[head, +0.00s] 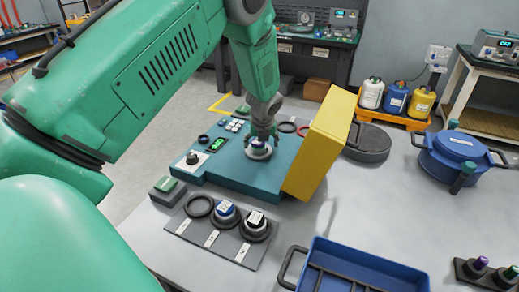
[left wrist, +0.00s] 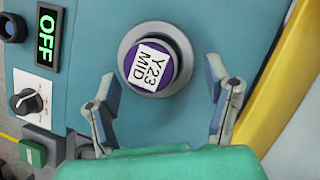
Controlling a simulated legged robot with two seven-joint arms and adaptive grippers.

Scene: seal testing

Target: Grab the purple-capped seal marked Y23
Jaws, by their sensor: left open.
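The purple-capped seal (left wrist: 135,77) carries a white label reading Y23 MID in the left wrist view. It sits in a round grey seat on the teal test machine (head: 268,182). In the head view the seal (head: 259,152) shows below my left gripper (head: 262,141), partly covered by the fingers. My left gripper (left wrist: 165,95) is open, its fingers apart on either side of the seat and clear of the cap. My right gripper is not in view.
The machine's yellow lid (head: 322,145) stands open at its right; its display (left wrist: 47,35) reads OFF. A grey holder plate (head: 196,238) in front bears two capped seals and an empty ring. A blue tray (head: 365,262), a blue pot (head: 455,160) and a small rack (head: 487,275) stand to the right.

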